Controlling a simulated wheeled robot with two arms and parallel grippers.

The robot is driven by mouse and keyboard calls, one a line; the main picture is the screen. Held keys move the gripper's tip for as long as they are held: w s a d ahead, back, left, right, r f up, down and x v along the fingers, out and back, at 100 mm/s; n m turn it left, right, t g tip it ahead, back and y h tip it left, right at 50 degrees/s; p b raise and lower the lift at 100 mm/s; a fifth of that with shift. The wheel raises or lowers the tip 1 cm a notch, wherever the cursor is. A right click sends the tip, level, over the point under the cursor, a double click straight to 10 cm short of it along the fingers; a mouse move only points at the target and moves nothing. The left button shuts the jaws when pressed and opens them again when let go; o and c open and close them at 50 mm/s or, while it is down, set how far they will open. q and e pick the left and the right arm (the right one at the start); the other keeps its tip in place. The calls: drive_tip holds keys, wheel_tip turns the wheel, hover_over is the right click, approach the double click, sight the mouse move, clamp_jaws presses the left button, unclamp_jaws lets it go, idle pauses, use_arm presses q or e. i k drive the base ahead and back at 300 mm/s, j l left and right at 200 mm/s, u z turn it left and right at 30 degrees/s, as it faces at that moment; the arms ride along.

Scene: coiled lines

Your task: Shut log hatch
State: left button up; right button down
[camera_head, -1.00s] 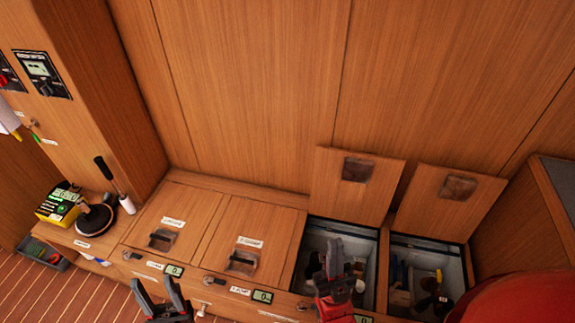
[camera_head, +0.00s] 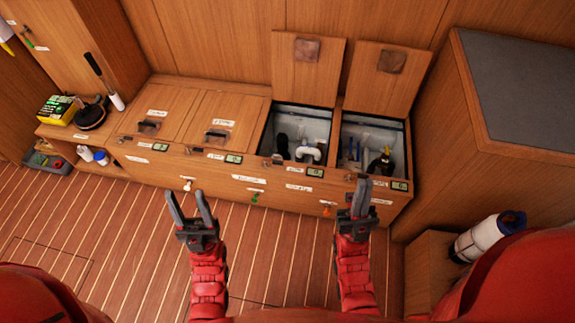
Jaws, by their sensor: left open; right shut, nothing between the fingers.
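Several wooden hatches top a low bench along the wall. Two stand open, lids tilted up against the wall: the left open lid (camera_head: 306,82) and the right open lid (camera_head: 383,88), each with a dark recessed pull. The small labels are too blurred to read, so I cannot tell which is the log hatch. The left open compartment (camera_head: 275,128) shows white pipe fittings; the right open compartment (camera_head: 400,135) holds dark and yellow fittings. My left gripper (camera_head: 188,203) is open and empty in front of the bench. My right gripper (camera_head: 361,186) is shut and empty before the right compartment's front.
Two closed hatches (camera_head: 165,100) (camera_head: 228,108) lie left of the open ones. A yellow device (camera_head: 58,110) and a black round object (camera_head: 90,115) sit at the bench's left end. A tall wooden cabinet (camera_head: 500,165) borders the right.

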sight(307, 68)
drive_tip(key=i+j+u, duration=0.2)
drive_tip(key=i, duration=0.2)
drive_tip(key=i+j+u, duration=0.15)
drive_tip(key=i, duration=0.3)
drive_tip(key=i+j+u, duration=0.2)
drive_tip(key=i, duration=0.2)
